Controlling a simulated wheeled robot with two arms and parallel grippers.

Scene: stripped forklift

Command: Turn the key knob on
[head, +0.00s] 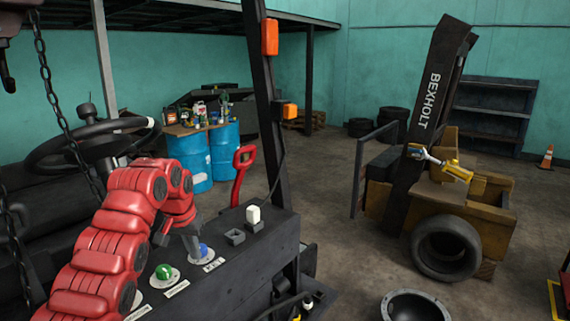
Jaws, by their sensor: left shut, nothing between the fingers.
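A dark control panel (228,278) with several round plates and labels lies in front of me. A blue knob (204,249) sits on a light round plate, and a green knob (163,271) sits on another plate nearer to me. The labels are too small to read, so I cannot tell which one is the key knob. My red left arm comes in from the left. Its gripper (192,243) is shut and empty, pointing down just left of the blue knob; I cannot tell if they touch. My right gripper is not in view.
A white-topped switch (253,214) and a small dark socket (235,237) stand on the panel's far part. A red lever handle (243,160) rises behind it. A dark post (266,120) stands at the panel's right. A steering wheel (85,140) and chain are at left.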

